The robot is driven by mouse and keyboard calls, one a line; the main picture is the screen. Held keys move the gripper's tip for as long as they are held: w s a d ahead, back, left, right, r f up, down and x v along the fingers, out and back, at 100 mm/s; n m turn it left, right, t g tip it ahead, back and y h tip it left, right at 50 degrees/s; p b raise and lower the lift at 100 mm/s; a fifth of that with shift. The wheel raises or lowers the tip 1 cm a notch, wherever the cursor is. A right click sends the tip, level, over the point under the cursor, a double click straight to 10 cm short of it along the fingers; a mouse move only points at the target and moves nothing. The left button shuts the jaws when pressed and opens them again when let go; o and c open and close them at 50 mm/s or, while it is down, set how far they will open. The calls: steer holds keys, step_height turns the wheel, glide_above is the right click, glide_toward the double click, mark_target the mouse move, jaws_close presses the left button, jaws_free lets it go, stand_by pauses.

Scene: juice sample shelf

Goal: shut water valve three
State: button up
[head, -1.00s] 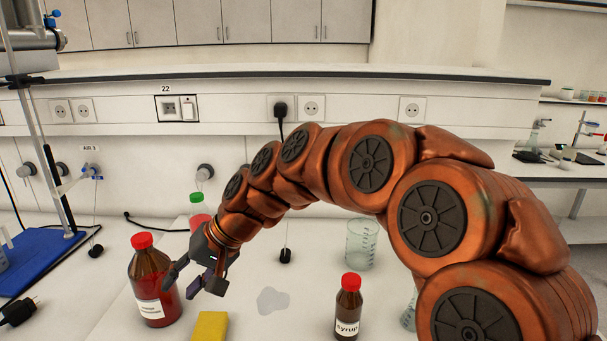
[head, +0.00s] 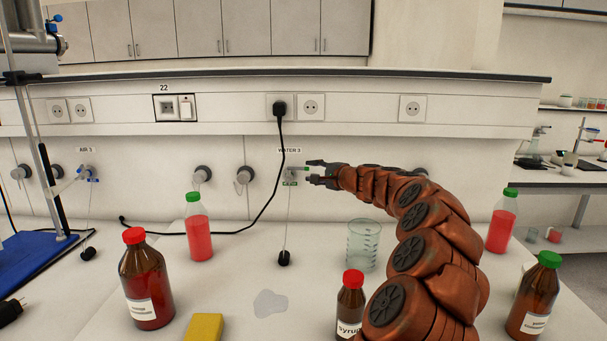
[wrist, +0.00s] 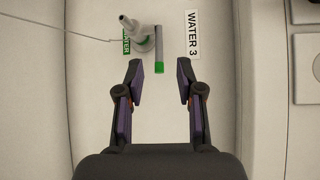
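The water three valve (head: 294,172) is on the back wall under a WATER 3 label (head: 289,150). In the wrist view the valve (wrist: 145,38) is a grey nozzle with a bar-shaped handle (wrist: 158,50) tipped in green. A green WATER tag (wrist: 126,39) is beside it. My gripper (head: 310,171) is at the valve's right in the head view, fingers toward it. In the wrist view my gripper (wrist: 160,76) is open and empty. The green tip lies at the level of the fingertips, between their lines. I see no contact.
Below stand a red-filled bottle with green cap (head: 198,232), a glass beaker (head: 363,245), brown bottles (head: 146,285), a syrup bottle (head: 350,303) and a yellow block (head: 205,327). A black cable (head: 262,212) hangs left of the valve.

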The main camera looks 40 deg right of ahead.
mark_target(304, 169)
steer(key=shift+m+h, duration=0.3)
steer(key=shift+w+d+f+p, duration=0.2)
steer(key=shift+w+f+p, duration=0.1)
steer(key=shift+w, duration=0.95)
steer(key=shift+w+d+f+p, duration=0.25)
steer(key=shift+w+p, duration=0.1)
steer(key=shift+w, duration=0.9)
steer(key=shift+w+d+f+p, duration=0.2)
steer(key=shift+w+p, duration=0.1)
steer(key=shift+w, duration=0.95)
jaws_close()
